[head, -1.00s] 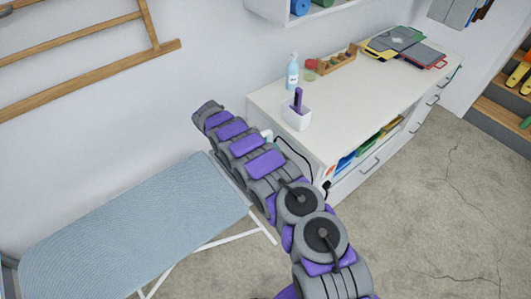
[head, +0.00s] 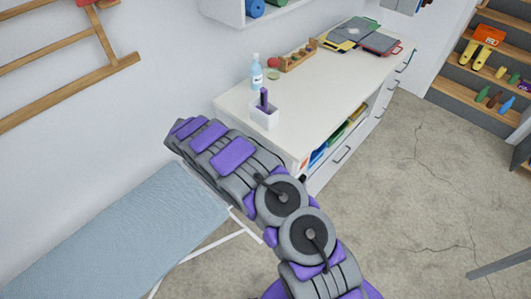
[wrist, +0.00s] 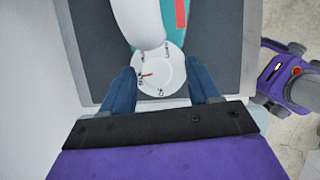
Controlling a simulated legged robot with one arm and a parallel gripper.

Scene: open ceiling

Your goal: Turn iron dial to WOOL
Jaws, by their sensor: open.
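The iron's round white dial (wrist: 164,74) faces the wrist camera, with small dark labels around its rim and a red pointer mark on its left part. The labels are too small to read surely. A white iron part (wrist: 145,22) covers the dial's upper left edge, and the teal iron body (wrist: 178,22) with a red strip lies behind. My gripper (wrist: 162,82) is open, with one blue finger on each side of the dial's lower half. I cannot tell whether either finger touches it. In the head view my arm hides the iron and gripper.
A dark grey pad (wrist: 95,45) lies behind the iron. The ironing board (head: 110,235) is at lower left. The white cabinet (head: 330,90) holds a blue bottle (head: 256,72), a white holder (head: 265,116) and a wooden rack (head: 298,56). The floor at right is largely clear.

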